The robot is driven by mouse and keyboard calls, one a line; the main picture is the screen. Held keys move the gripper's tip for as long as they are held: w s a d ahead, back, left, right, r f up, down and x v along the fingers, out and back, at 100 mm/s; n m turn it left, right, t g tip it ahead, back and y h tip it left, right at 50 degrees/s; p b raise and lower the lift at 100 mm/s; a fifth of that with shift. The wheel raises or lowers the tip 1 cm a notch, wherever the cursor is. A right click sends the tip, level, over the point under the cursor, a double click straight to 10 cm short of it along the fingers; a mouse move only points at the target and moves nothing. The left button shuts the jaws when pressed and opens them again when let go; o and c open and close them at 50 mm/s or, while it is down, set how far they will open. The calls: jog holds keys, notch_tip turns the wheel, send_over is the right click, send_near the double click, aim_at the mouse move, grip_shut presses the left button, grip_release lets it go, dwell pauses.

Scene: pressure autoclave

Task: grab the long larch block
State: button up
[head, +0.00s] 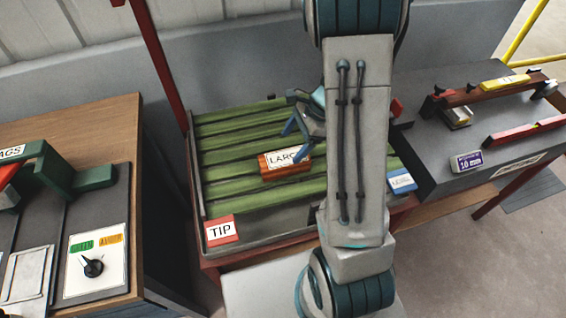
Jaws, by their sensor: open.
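The long larch block (285,166) is an orange-brown wooden piece with a white label; the visible letters read "LARC" and my arm hides the rest. It lies on a rack of green slats (235,187) in the middle of the head view. Its right end is partly hidden behind my arm. My gripper (292,126) shows blue fingers just above and behind the block in the picture, partly covered by my arm. The fingers are open, and nothing shows between them. I cannot tell how high they are above the slats.
A wooden bench with a dial panel (96,262) stands left. A grey table (450,150) with bars and a "10 mm" block (467,162) stands right.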

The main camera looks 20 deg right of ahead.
aim_at(286, 157)
jog(key=x, duration=0.3)
jog(key=shift+s+x, duration=0.25)
jog(key=shift+x, duration=1)
jog(key=shift+s+x, duration=0.2)
jog(key=shift+x, duration=1.05)
jog(key=shift+d, duration=0.1)
jog(key=shift+f, duration=0.3)
jog(key=c, duration=1.3)
